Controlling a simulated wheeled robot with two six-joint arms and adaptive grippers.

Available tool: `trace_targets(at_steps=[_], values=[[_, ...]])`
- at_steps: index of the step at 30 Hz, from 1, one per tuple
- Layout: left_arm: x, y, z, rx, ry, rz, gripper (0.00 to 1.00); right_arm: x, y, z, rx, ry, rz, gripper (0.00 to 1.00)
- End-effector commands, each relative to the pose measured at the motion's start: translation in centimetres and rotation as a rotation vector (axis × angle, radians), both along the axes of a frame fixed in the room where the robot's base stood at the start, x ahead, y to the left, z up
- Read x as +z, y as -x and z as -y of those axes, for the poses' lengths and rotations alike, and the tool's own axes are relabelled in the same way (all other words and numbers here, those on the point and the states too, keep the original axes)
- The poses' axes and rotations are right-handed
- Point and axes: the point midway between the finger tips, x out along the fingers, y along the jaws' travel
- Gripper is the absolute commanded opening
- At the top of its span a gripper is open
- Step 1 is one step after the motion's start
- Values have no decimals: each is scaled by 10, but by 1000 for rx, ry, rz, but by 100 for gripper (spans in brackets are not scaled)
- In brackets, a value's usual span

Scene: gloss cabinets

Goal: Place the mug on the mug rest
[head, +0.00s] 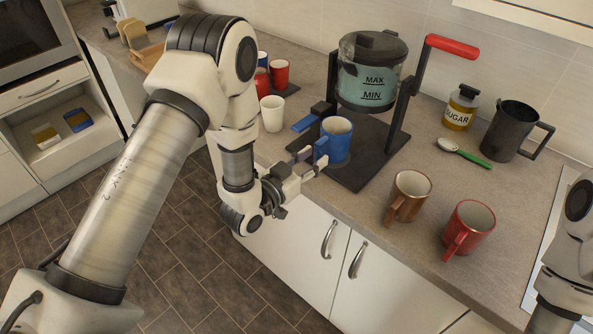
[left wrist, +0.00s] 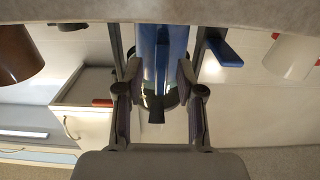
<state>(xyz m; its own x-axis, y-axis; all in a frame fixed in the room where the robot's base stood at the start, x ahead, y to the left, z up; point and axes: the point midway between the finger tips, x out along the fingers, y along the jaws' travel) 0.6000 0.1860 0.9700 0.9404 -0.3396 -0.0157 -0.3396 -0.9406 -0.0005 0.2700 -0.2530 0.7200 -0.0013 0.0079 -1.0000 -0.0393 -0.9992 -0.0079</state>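A blue mug (head: 336,140) stands upright at the front of the black base (head: 364,172) of the coffee machine, which looks like the mug rest. Its handle (head: 321,150) points toward my left gripper (head: 309,163). The left gripper is beside the mug with its fingers apart. In the left wrist view the fingers (left wrist: 160,88) lie on either side of the blue mug (left wrist: 165,40) and its handle, with gaps showing; I see no firm grip. A brown mug (head: 408,194) and a red mug (head: 469,229) stand on the counter to the right. My right gripper is out of view.
The coffee machine's tank (head: 370,75) and red lever (head: 452,46) rise above the base. A white cup (head: 272,113) and red cups (head: 279,73) stand to the left.

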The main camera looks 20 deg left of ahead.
Motion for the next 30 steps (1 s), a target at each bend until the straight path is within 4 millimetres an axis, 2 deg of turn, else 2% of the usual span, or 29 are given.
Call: trace_targets(at_steps=[6,10,13,18,20,23,25,26,27,29,30], values=[[-4,53,-20,5,5,-5,38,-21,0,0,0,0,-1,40],[-2,79,-30,5,5,-4,38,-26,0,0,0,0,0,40],[0,90,-33,3,4,-1,38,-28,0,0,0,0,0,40],[1,94,-34,0,1,-1,38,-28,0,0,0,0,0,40],[-8,95,-33,-2,-8,-34,38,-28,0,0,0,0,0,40],[-58,105,-29,-4,-53,-223,38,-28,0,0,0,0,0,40],[-116,127,-30,8,-99,-463,38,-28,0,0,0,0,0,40],[-143,142,-32,21,-121,-584,38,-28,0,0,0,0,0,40],[-178,166,-36,47,-147,-751,38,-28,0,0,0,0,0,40],[-221,209,-45,100,-180,-993,38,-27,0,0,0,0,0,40],[-242,239,-50,142,-198,-1139,38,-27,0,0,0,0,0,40]])
